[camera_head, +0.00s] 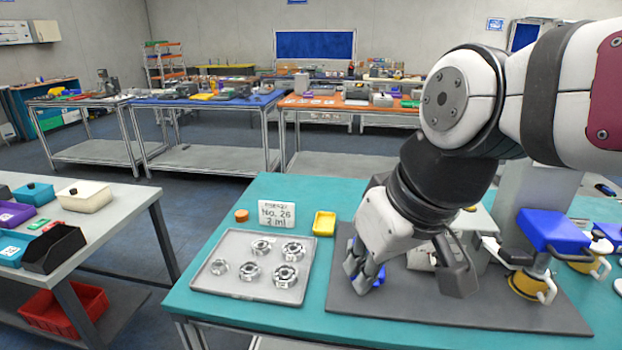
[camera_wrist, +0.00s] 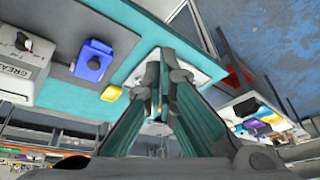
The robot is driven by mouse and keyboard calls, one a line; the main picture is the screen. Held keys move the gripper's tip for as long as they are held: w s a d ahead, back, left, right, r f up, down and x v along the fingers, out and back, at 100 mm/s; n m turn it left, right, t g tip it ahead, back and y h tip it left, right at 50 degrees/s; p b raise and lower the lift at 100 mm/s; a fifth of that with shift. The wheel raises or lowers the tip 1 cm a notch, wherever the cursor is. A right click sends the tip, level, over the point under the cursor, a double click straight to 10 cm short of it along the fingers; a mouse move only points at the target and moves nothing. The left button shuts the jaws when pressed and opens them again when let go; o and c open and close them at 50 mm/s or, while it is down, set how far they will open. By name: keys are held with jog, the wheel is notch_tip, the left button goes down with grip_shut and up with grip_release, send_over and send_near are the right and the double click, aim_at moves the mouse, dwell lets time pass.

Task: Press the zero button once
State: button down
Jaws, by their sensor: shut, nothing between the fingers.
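My gripper (camera_head: 366,278) points down over the left part of the dark grey mat (camera_head: 470,318), with its fingers together and nothing held. It also shows from behind in the wrist view (camera_wrist: 160,88). A small blue item (camera_head: 381,276) is partly hidden behind the fingers; I cannot tell whether they touch it. A blue box with a dark top (camera_wrist: 92,62) shows in the wrist view, apart from the fingers. A grey device with lettering (camera_wrist: 22,65) stands at that view's left edge. In the head view my arm hides much of the devices on the mat. I cannot make out the zero button.
The teal table (camera_head: 215,310) carries a grey tray (camera_head: 215,283) with several metal rings. A "No. 26" sign (camera_head: 276,214) and a yellow bin (camera_head: 324,223) stand behind it. A blue and yellow device (camera_head: 555,230) is at the right.

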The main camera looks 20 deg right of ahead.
jog(key=w+d+r+n+t+y+p, duration=0.1)
jog(key=w+d+r, duration=0.15)
jog(key=w, duration=0.25)
jog(key=w+d+r+n+t+p, duration=0.1)
jog(key=w+d+r, duration=0.15)
jog(key=w, duration=0.25)
jog(key=n+t+h+p, duration=0.2)
jog(key=h+p, duration=0.3)
send_over(467, 206)
notch_tip(467, 206, down, 2)
jog(key=shift+d+f, duration=0.1)
jog(key=shift+f, duration=0.1)
notch_tip(467, 206, down, 6)
jog(key=b, duration=0.2)
jog(key=shift+w+f+b, duration=0.1)
jog(key=shift+f+b, duration=0.1)
jog(key=shift+b, duration=0.2)
jog(key=f+b, duration=0.1)
jog(key=b, duration=0.1)
jog(key=shift+w+f+b, duration=0.1)
jog(key=shift+f+b, duration=0.6)
jog(key=shift+b, duration=0.15)
